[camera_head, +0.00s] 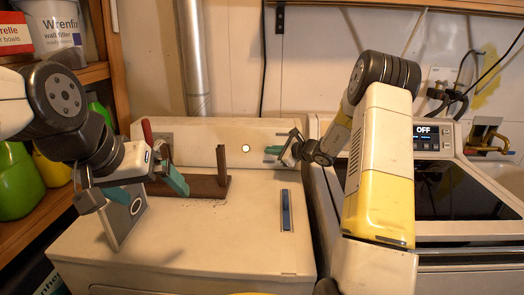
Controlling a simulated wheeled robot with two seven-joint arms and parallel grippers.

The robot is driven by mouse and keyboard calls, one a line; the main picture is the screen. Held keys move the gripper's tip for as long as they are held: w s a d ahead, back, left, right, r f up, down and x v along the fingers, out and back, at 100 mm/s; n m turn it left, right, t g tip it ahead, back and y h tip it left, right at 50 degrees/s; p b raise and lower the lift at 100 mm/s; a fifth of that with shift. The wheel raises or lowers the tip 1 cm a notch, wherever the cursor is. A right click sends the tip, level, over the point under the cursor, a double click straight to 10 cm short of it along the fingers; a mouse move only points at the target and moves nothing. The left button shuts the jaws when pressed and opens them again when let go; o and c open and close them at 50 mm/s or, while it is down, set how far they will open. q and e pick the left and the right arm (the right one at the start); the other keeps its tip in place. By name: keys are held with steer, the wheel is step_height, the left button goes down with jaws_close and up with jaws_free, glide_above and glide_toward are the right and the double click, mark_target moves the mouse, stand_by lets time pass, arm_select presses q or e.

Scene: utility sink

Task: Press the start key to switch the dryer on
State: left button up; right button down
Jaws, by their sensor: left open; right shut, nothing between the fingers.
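A round pale key (246,148) with a dark rim sits on the upright back panel of the white machine (230,255), which I take to be the dryer. My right gripper (273,155) is shut and empty, with its teal fingertips pointing left, just right of the round key and apart from it in the picture. How far it is from the panel is hard to tell. My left gripper (145,188) is open above the left part of the machine top, its teal fingers spread. It holds nothing that I can see.
A dark wooden piece (200,187) with an upright post stands on the machine top, partly behind my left gripper. A blue strip (286,210) lies right of the middle. Shelves with bottles (15,180) border the left.

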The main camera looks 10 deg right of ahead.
steer(key=shift+s+r, duration=0.15)
steer(key=shift+s, duration=0.2)
steer(key=shift+s+a+r, duration=0.2)
steer(key=shift+s+r, duration=0.1)
steer(key=shift+s, duration=0.45)
steer(key=shift+s+a+r, duration=0.15)
steer(key=shift+s+r, duration=0.15)
steer(key=shift+s, duration=0.45)
steer(key=shift+s+a+r, duration=0.2)
steer(key=shift+s+r, duration=0.1)
steer(key=shift+s, duration=0.45)
steer(key=s+a+r+n+g, duration=0.3)
steer(key=s+a+r+n, duration=0.25)
steer(key=s, duration=0.35)
steer(key=s+a+r+n+g, duration=0.35)
steer(key=s+r+n, duration=0.3)
steer(key=s, duration=0.35)
steer(key=s+d+n+h, duration=0.3)
steer(key=s+d+n, duration=0.1)
steer(key=s, duration=0.5)
steer(key=s+d+r+n+t+h, duration=0.1)
steer(key=s+d+n+h, duration=0.2)
steer(key=s+n, duration=0.3)
steer(key=s, duration=0.4)
steer(key=shift+s+d+r, duration=0.2)
steer(key=shift+s+d, duration=0.1)
steer(key=shift+d, duration=0.05)
